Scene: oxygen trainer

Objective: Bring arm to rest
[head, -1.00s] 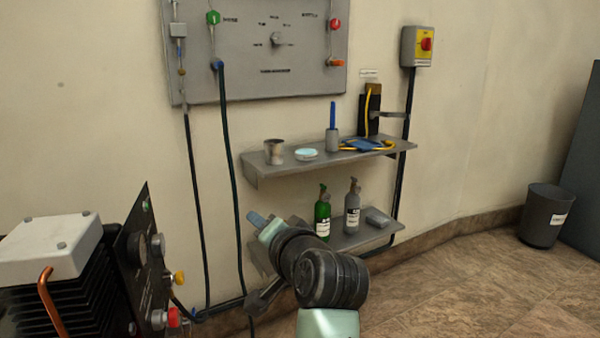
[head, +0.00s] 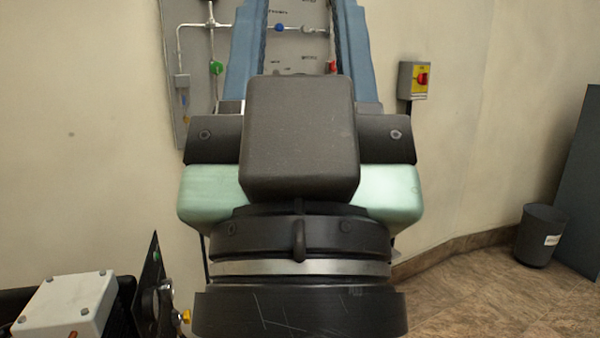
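My gripper (head: 297,30) is raised close in front of the head camera and fills the middle of the view. Its two blue fingers point up and stand wide apart, with their tips cut off by the top edge. The grey wall panel shows in the gap between them, and nothing is held. My dark wrist and pale green arm parts are below it. The arm hides the shelves and most of the panel.
The grey panel (head: 178,85) on the wall has a green knob (head: 216,68). A yellow switch box with a red knob (head: 422,78) is to the right. A white-topped machine (head: 68,305) stands lower left. A grey bin (head: 540,235) stands on open floor at right.

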